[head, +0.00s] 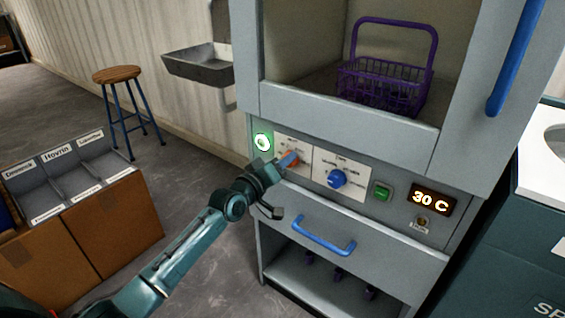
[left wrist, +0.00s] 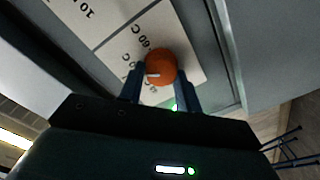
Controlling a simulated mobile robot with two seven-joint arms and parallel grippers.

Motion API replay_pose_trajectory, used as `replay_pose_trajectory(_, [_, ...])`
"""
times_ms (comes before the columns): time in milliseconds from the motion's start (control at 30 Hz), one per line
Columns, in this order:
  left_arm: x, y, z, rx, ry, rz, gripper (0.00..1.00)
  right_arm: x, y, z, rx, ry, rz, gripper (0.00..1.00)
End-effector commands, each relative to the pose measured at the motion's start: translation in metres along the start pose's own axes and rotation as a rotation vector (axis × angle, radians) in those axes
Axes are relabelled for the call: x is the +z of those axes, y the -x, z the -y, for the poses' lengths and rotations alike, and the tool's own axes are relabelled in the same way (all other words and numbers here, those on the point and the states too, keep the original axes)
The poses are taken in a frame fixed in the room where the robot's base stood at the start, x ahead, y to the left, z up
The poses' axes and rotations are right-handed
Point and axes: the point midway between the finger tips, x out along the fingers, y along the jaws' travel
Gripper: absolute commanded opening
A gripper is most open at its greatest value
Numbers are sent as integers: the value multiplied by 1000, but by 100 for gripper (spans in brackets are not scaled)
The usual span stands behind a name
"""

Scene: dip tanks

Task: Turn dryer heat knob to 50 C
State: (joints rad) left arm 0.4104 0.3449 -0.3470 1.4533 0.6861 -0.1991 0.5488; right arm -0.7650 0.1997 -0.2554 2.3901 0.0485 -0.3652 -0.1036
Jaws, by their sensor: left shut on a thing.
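The dryer's orange heat knob (head: 291,160) sits on the left white dial plate of the control panel. In the left wrist view the round orange knob (left wrist: 161,67) lies between my fingers, with a white mark on its face and "60 C" printed beside it. My left gripper (head: 285,163) is shut on the knob; it also shows in the left wrist view (left wrist: 161,88). The dryer display (head: 432,199) reads 30 C in orange digits. My right gripper is not in view.
A blue knob (head: 337,179) and a green button (head: 382,192) are right of the orange knob. A lit green indicator (head: 263,142) is left of it. A purple basket (head: 385,85) stands in the open chamber above. A blue drawer handle (head: 323,236) juts out below.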

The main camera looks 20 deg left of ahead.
Motion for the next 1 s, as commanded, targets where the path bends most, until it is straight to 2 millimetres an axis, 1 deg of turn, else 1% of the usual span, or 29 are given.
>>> replay_pose_trajectory(67, [1, 0, 0, -1, 1, 3, 11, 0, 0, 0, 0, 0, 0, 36])
replay_pose_trajectory(100, [1, 0, 0, -1, 1, 3, 34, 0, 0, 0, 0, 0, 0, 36])
replay_pose_trajectory(367, [1, 0, 0, -1, 2, 2, 56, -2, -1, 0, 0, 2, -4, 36])
replay_pose_trajectory(600, [0, 1, 0, 0, 2, 1, 56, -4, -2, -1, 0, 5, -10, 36])
replay_pose_trajectory(733, [0, 10, 0, -1, 2, 2, 56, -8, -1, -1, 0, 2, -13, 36])
replay_pose_trajectory(867, [0, 32, -1, -2, 1, 3, 56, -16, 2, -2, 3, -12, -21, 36])
replay_pose_trajectory(1000, [0, 65, 0, -3, 1, 4, 56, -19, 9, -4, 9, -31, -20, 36])
